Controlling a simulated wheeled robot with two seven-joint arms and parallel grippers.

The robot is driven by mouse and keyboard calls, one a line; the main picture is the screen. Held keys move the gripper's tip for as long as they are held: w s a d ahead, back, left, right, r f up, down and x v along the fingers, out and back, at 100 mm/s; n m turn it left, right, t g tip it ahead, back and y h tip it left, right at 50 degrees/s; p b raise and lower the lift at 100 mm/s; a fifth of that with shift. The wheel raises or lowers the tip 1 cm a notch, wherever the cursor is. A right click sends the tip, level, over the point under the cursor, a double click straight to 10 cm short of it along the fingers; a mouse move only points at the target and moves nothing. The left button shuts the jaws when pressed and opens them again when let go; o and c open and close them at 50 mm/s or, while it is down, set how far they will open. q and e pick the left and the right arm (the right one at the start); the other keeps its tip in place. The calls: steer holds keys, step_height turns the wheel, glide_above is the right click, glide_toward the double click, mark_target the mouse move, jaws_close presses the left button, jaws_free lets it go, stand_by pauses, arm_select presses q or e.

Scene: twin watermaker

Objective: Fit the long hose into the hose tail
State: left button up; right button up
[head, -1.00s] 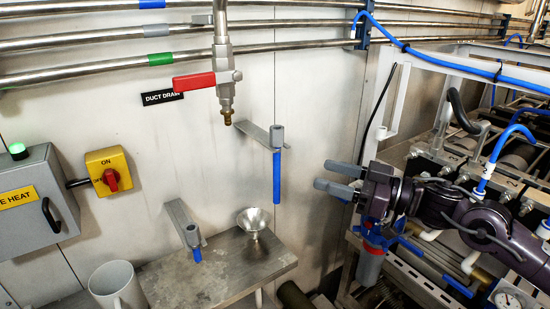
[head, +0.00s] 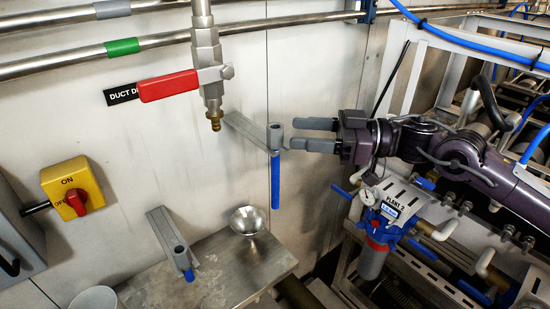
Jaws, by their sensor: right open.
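The long blue hose (head: 275,184) hangs upright below a grey holder (head: 275,138) on a bracket from the wall. The brass hose tail (head: 215,121) points down at the lower end of the vertical pipe and valve, up and left of the hose. A shorter blue hose (head: 189,275) shows below a second grey holder (head: 180,255) at lower left. My right gripper (head: 303,134) is open and empty, its two grey fingers pointing left just right of the long hose's holder, apparently at holder height. My left gripper is not in view.
The red valve lever (head: 168,86) sticks out left of the pipe. A metal funnel (head: 248,220) stands by the steel shelf (head: 215,272). A yellow switch box (head: 73,190) is on the wall. Pipework and frames crowd the right.

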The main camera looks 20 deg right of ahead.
mark_target(275, 133)
steer(key=p+x, duration=0.3)
steer(key=x, duration=0.2)
steer(key=shift+s+a+r+p, duration=0.15)
steer(key=shift+a+r+p, duration=0.05)
steer(key=shift+p, duration=0.1)
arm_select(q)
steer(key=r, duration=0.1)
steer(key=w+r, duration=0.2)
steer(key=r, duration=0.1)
arm_select(e)
steer(key=shift+a+f, duration=0.2)
steer(key=shift+a, duration=0.05)
jaws_close()
